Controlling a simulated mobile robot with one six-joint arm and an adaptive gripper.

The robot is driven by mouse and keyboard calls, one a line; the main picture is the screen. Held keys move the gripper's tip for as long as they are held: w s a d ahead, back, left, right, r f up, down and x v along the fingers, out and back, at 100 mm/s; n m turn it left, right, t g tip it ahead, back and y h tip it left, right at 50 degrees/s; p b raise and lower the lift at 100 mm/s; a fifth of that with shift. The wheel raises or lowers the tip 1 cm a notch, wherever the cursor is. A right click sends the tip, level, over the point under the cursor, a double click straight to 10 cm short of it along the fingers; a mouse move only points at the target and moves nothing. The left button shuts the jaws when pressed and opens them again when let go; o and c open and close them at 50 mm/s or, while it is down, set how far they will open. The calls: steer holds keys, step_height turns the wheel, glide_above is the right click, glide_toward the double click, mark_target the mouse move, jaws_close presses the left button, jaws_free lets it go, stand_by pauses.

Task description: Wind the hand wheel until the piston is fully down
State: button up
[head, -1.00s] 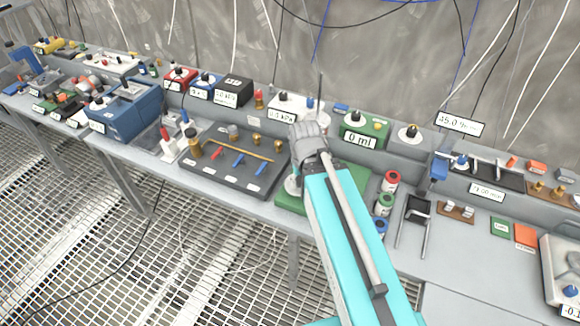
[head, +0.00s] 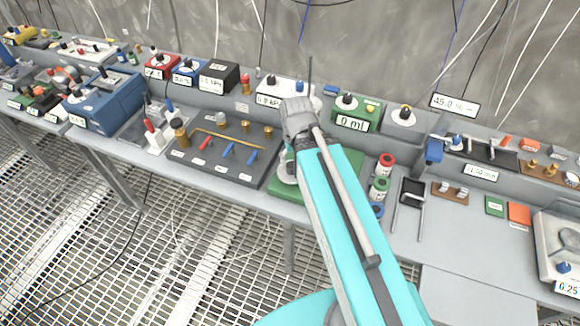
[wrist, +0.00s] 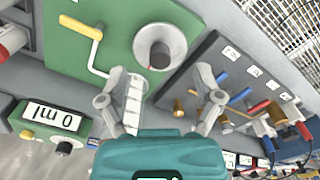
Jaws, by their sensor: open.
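A green board (wrist: 85,45) carries a bent white crank with a yellow grip (wrist: 82,27), the only winding handle I can make out. A grey round cup-like part (wrist: 160,46) stands on the same board, and a white marked strip (wrist: 134,97) lies below it in the wrist view. I cannot tell which part is the piston or how far down it is.
A green box reading 0 ml (head: 354,112) stands behind the board. A dark panel with brass fittings and coloured levers (head: 225,165) lies to its left. Red, green and blue spools (head: 380,187) stand close on its right.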

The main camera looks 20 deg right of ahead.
step_height(320, 180, up, 2)
steer(key=m+p, duration=0.2)
steer(key=m, duration=2.6)
glide_above(292, 165)
steer(key=shift+f, duration=0.15)
step_height(292, 165, down, 14)
steer(key=b, duration=1.4)
steer(key=shift+r, duration=0.25)
